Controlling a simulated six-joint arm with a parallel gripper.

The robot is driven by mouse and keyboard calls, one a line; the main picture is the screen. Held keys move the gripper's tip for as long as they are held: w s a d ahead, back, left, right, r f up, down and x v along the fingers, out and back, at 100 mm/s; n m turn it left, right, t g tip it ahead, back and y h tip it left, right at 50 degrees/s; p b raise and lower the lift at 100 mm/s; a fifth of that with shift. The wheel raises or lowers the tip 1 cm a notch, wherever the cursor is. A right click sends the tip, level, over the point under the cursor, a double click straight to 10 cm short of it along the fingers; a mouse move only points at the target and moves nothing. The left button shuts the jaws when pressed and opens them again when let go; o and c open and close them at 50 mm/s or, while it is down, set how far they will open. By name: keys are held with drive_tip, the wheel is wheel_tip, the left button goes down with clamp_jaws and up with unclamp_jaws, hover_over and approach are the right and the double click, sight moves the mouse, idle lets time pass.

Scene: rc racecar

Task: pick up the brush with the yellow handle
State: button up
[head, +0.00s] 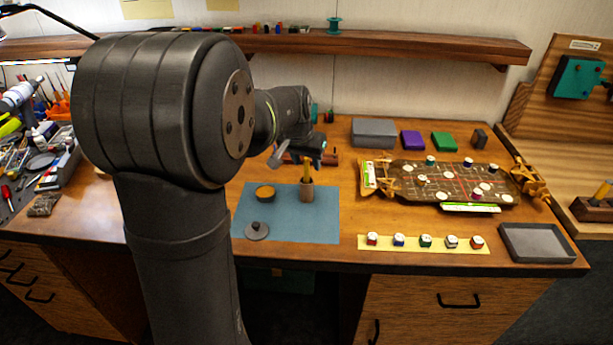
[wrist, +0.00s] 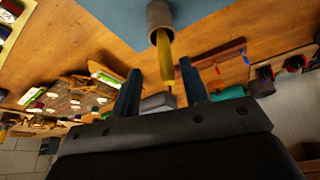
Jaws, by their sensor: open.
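The brush with the yellow handle (head: 307,175) stands handle-up in a brown cylindrical cup (head: 307,193) on the blue mat (head: 330,228). Its lower end is hidden inside the cup. My gripper (head: 300,157) is open just above and behind the handle's top in the head view. In the wrist view, my two dark fingers (wrist: 161,82) are spread apart. The yellow handle (wrist: 165,57) reaches out of the cup (wrist: 159,16) toward the gap between them, its tip closer to the right finger. I see no finger contact with it.
A small round bowl (head: 265,192) and a dark lid (head: 257,231) lie left of the cup on the mat. A game board (head: 440,170) with several pieces, a yellow strip (head: 410,249) and a grey tray (head: 540,243) stand right. A reddish-brown rack (wrist: 221,57) is near the cup.

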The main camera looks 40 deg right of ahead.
sight(307, 168)
drive_tip(key=shift+w+x, duration=0.25)
drive_tip(key=shift+x, duration=1.1)
drive_tip(key=shift+w+x, duration=0.25)
drive_tip(key=shift+x, duration=1.1)
drive_tip(key=shift+d+r, duration=0.15)
clamp_jaws()
